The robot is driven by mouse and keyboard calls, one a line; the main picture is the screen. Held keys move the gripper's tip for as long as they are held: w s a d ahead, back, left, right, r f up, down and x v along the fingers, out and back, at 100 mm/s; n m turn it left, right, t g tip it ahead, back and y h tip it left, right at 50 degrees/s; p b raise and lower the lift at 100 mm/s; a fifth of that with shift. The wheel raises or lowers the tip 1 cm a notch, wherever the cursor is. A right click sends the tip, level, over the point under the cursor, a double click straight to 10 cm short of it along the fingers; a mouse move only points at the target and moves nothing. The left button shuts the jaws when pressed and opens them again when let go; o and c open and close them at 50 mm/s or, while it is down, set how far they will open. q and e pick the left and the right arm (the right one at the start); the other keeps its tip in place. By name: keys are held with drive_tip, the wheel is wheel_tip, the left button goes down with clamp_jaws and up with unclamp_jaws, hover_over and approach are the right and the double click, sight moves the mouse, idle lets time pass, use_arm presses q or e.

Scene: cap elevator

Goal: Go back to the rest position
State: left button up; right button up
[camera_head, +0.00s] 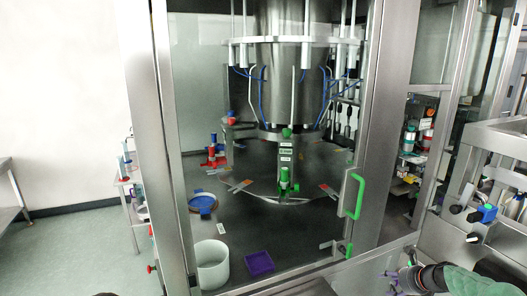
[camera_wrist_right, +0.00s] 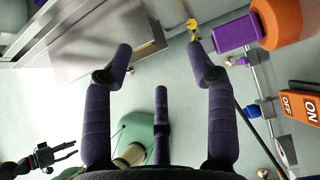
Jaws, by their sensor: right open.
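My right gripper (camera_wrist_right: 160,52) is open, with its dark purple padded fingers spread and nothing between them. In the head view, the right gripper (camera_head: 395,283) is at the bottom right edge, in front of the machine and outside its glass, partly cut off. A black gripper, which looks like my left one (camera_wrist_right: 62,152), shows small at the lower left of the wrist view. Whether its fingers are open is too small to tell.
The steel-framed machine (camera_head: 383,100) fills the middle, with a green door handle (camera_head: 353,196). Inside stand a white cup (camera_head: 211,266) and a purple tray (camera_head: 259,263). An orange ON/OFF switch (camera_wrist_right: 302,103) and orange knob (camera_wrist_right: 277,22) are right of my right gripper. Floor (camera_head: 85,245) is clear at left.

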drive_tip(key=s+a+f+n+g, duration=0.2)
drive_tip(key=s+a+f+n, duration=0.5)
drive_tip(key=a+f, duration=0.3)
drive_tip(key=s+a+f+n+g, duration=0.3)
drive_tip(key=s+a+f+n, duration=0.5)
drive_tip(key=f, duration=0.5)
drive_tip(key=s+a+f+n+g, duration=0.1)
drive_tip(key=s+a+f+n, duration=0.1)
drive_tip(key=s+a+n, duration=0.4)
drive_tip(key=s+a+f+n+g, duration=0.1)
drive_tip(key=s+a+f+n, duration=0.2)
drive_tip(key=s+a+n, duration=0.4)
drive_tip(key=s+a, duration=0.2)
drive_tip(key=s, duration=0.7)
drive_tip(key=shift+a, duration=0.25)
drive_tip(key=shift+s, duration=0.1)
